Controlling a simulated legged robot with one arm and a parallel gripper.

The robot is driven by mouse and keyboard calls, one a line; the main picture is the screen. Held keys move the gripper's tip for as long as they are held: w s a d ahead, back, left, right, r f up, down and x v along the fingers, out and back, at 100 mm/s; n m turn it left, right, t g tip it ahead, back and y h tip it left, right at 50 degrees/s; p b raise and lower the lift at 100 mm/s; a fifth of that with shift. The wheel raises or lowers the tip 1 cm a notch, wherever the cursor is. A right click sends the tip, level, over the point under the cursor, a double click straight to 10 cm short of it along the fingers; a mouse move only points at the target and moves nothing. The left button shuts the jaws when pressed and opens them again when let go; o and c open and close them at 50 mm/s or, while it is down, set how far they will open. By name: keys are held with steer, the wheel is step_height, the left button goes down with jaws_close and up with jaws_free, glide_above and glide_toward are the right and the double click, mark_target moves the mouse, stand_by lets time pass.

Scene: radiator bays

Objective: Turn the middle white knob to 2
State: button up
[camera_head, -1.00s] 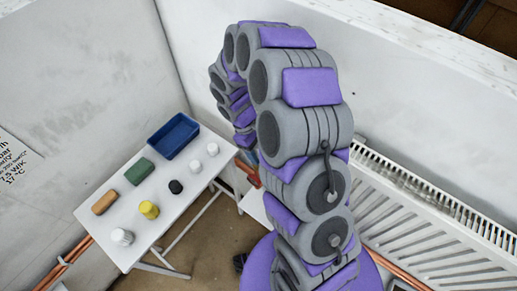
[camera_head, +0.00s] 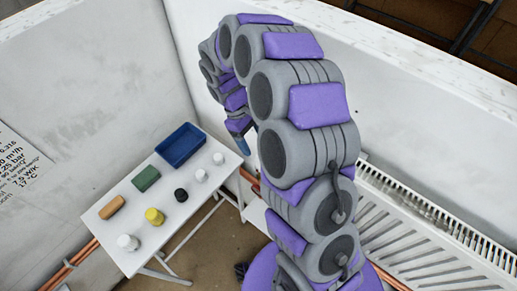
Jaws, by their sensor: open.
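Three white knobs or caps stand on a white table: one at the near left end (camera_head: 128,242), one in the right half (camera_head: 201,175) and one nearest the right end (camera_head: 218,158). Any numbers on them are too small to read. No knob on the radiator (camera_head: 440,235) shows. My purple and grey arm arches over the middle of the view, and its end hangs by the right end of the table. My gripper (camera_head: 242,143) shows only in small part there, mostly hidden by my arm. It is open, and I see nothing held in it.
The white table (camera_head: 172,222) also bears a blue tray (camera_head: 180,146), a green block (camera_head: 146,179), an orange block (camera_head: 111,207), a yellow knob (camera_head: 154,216) and a black knob (camera_head: 181,195). Copper pipes (camera_head: 80,252) run along the walls. Brown floor shows beside the table.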

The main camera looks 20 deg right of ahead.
steer(key=p+v, duration=0.1)
steer(key=v, duration=0.5)
steer(key=shift+r, duration=0.35)
steer(key=shift+w+a, duration=0.1)
steer(key=shift+a, duration=0.05)
